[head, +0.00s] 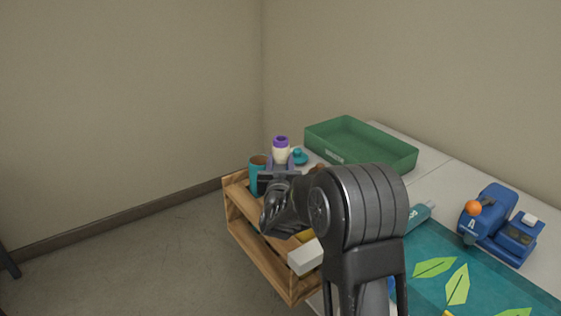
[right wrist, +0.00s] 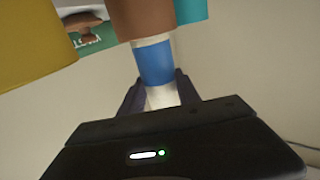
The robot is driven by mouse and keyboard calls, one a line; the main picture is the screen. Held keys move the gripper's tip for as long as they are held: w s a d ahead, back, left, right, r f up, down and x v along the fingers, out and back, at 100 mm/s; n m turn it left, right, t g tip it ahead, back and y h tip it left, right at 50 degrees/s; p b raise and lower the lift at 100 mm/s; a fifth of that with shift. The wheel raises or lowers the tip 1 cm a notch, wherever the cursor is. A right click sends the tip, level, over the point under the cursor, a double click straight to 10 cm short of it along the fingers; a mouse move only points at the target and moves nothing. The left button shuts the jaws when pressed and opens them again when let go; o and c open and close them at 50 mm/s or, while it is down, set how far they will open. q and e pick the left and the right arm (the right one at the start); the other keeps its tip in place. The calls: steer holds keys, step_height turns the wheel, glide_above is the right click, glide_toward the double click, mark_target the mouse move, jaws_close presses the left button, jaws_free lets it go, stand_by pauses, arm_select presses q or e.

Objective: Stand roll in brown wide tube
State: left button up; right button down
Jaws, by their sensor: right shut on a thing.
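In the right wrist view, the white roll with a blue band (right wrist: 153,63) is between the fingers of the right gripper (right wrist: 162,92). Its far end meets the edge of the brown wide tube (right wrist: 157,16). I cannot tell whether that end is inside the tube. In the head view, my right arm and gripper hide most of the tube's place. My left gripper is not in view.
The wooden caddy (head: 255,258) stands at the table's left edge. A teal cup (head: 254,178) is beside the gripper. A green tray (head: 372,156) lies behind, a blue machine (head: 490,225) at right. A teal mat (head: 440,250) with leaf shapes covers the front.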

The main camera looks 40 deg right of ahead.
steer(key=shift+f+b, duration=1.3)
steer(key=shift+f, duration=0.4)
steer(key=c, duration=0.8)
jaws_free()
steer(key=shift+o, duration=0.6)
steer(key=o, duration=0.7)
